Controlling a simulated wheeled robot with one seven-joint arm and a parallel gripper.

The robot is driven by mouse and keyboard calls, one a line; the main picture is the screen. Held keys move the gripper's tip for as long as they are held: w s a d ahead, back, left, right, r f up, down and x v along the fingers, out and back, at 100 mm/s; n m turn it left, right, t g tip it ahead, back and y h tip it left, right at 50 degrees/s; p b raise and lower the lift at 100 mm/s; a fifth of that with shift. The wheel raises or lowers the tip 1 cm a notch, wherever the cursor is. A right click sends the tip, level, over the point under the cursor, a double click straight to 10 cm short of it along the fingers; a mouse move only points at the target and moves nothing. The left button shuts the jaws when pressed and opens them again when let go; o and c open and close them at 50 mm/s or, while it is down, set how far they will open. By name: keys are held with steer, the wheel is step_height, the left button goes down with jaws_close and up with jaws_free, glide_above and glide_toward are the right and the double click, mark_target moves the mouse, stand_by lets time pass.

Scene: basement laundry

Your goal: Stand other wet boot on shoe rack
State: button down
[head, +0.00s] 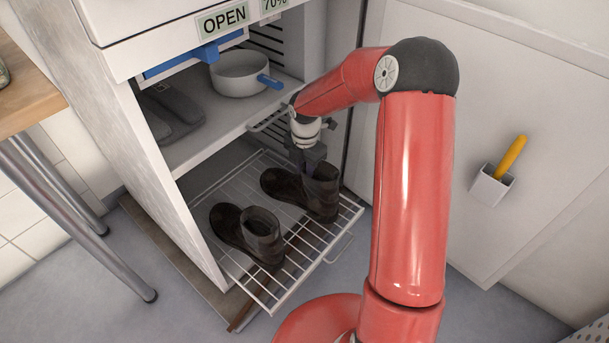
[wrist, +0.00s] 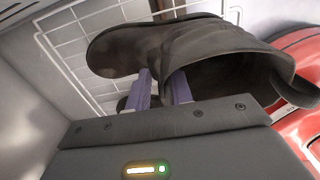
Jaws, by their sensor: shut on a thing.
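Two dark brown boots are in the head view. One boot (head: 252,233) stands upright on the white wire shoe rack (head: 262,288), toward its front left. The other boot (head: 283,186) is upright at the right side of the rack, and my gripper (head: 309,166) is shut on it from above. Whether its sole touches the wires, I cannot tell. In the wrist view this held boot (wrist: 165,48) fills the upper middle, its opening facing right. The purple-grey fingers of my gripper (wrist: 165,90) are at its shaft. Their tips are partly hidden.
The rack sits pulled out low in a white cabinet (head: 165,200). A shelf above holds a white pot (head: 240,72) with a blue handle and dark shoe-like items (head: 172,112). A wooden table (head: 25,90) is at left. A yellow-handled tool (head: 512,155) sits in a wall holder at right.

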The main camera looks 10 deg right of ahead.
mark_target(297, 178)
step_height(297, 178, down, 3)
steer(key=shift+r, duration=0.1)
steer(key=c, duration=1.2)
jaws_free()
steer(key=shift+c, duration=0.2)
